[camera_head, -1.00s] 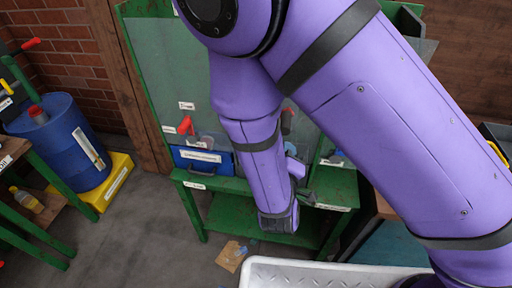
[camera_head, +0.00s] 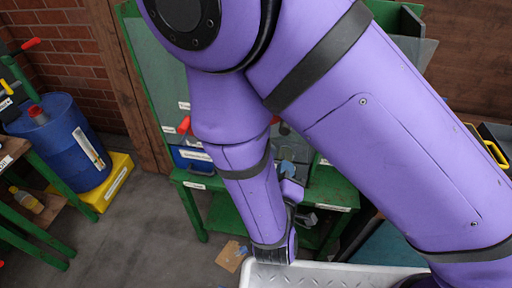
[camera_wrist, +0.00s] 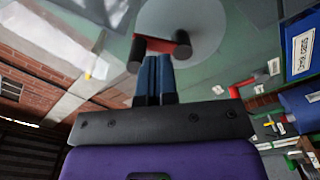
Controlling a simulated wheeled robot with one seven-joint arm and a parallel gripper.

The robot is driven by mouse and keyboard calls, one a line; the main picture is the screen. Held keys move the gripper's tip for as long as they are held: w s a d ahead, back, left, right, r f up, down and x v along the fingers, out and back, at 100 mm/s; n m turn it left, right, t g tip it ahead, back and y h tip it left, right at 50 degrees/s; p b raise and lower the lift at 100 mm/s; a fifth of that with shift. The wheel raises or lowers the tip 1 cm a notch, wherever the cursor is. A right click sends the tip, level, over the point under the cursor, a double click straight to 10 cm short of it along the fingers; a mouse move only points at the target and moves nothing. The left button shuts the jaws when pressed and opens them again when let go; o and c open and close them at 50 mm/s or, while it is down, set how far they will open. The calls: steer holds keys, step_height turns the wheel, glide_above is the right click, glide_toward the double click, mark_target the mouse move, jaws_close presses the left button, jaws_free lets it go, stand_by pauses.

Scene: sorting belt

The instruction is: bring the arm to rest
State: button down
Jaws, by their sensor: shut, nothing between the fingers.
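My purple arm crosses the head view from lower right to upper middle, and its forearm hangs down in front of the green bench (camera_head: 190,180). My gripper (camera_wrist: 153,60) shows in the wrist view with its two blue fingers together and nothing between them. In the head view the fingers cannot be made out behind the arm. Past the fingertips in the wrist view is a red piece with black ends (camera_wrist: 160,45), in front of a pale round patch. I cannot tell how far off it is.
A blue barrel (camera_head: 62,140) stands on a yellow base (camera_head: 118,170) at left, beside a green-framed table (camera_head: 20,215). A white ribbed tray (camera_head: 325,275) lies below the forearm's end. A cardboard scrap (camera_head: 230,257) lies on the floor. Open floor shows at lower left.

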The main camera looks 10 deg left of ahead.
steer(key=w+d+r+m+g+h, duration=0.1)
steer(key=d+r+m+g+h, duration=0.55)
steer(key=d, duration=0.45)
steer(key=w+d+r+m+g+h, duration=0.1)
steer(key=d+r+m+g+h, duration=0.2)
steer(key=d+r+g+h, duration=0.55)
steer(key=s+d+r+m+t+y, duration=0.1)
steer(key=s+d+r+y, duration=0.3)
steer(key=s+r+y, duration=0.2)
steer(key=s+d+r+t+y, duration=0.1)
steer(key=s+d+r+y, duration=0.3)
steer(key=r+y, duration=0.6)
steer(key=shift+s+d+m+y, duration=0.3)
steer(key=shift+s+m, duration=0.05)
steer(key=shift+s, duration=0.65)
